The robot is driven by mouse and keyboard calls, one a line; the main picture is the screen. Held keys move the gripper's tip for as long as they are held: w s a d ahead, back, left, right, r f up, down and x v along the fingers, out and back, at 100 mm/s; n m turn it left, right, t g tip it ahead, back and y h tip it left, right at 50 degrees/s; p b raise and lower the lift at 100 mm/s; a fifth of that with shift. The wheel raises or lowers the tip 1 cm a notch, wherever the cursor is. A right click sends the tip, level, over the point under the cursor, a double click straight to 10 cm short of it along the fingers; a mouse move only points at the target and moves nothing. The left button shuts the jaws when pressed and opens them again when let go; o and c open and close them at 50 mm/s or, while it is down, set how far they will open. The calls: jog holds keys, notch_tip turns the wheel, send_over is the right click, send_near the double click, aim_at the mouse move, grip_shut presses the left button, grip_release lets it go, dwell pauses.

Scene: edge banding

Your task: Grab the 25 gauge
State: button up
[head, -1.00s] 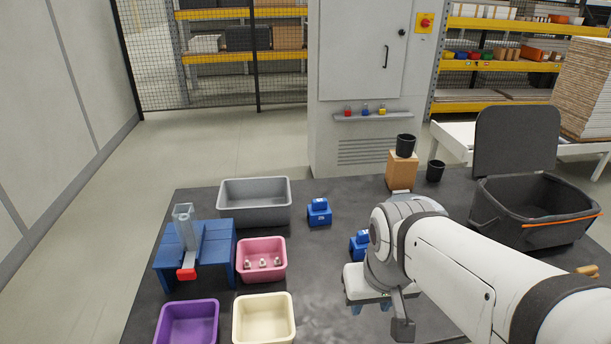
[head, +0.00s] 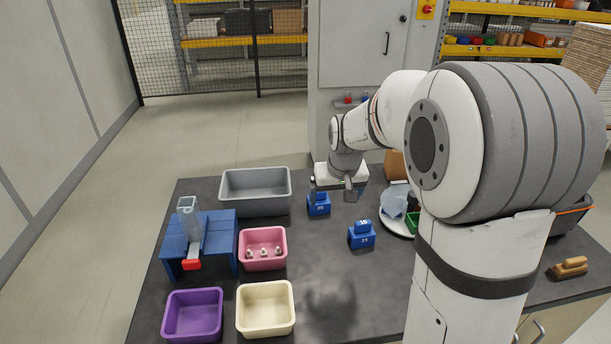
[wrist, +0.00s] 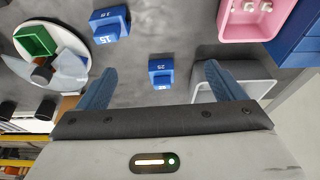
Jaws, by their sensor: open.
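The 25 gauge (head: 318,206) is a blue block with a raised top and a pale number, standing on the dark table right of the grey bin. In the wrist view the 25 gauge (wrist: 161,73) shows between my two blue fingers, its number readable. My gripper (wrist: 159,68) is open and empty, with a gap on either side of the gauge. In the head view my gripper (head: 342,190) hovers just behind and right of it; the fingers are mostly hidden there. A second blue gauge (head: 361,236), marked 15, stands nearer and to the right; it also shows in the wrist view (wrist: 110,24).
The grey bin (head: 255,211) is left of the 25 gauge. Pink (head: 263,265), cream (head: 265,325) and purple (head: 193,335) bins and a blue stand (head: 222,240) fill the left. A white plate (head: 397,229) with a green container lies right. The table's middle front is clear.

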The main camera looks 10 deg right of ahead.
jog(key=w+f+p, duration=0.1)
jog(key=w+f, duration=0.2)
jog(key=w, duration=0.5)
jog(key=p, duration=0.2)
send_over(319, 200)
jog(key=s, duration=0.2)
jog(key=shift+t, duration=0.4)
jog(key=f, duration=0.6)
jog(key=shift+w+d+f, duration=0.1)
jog(key=shift+d+f, duration=0.1)
jog(key=shift+f, duration=0.05)
jog(key=shift+w+p+x, duration=0.15)
jog(key=shift+p+x, duration=0.3)
jog(key=shift+x, duration=1.5)
jog(key=shift+w+p+x, duration=0.2)
jog(key=shift+p+x, duration=0.25)
jog(key=shift+x, duration=1.5)
jog(key=shift+a+r, duration=0.1)
jog(key=shift+a, duration=0.05)
jog(key=c, duration=1.1)
jog(key=shift+c, duration=0.2)
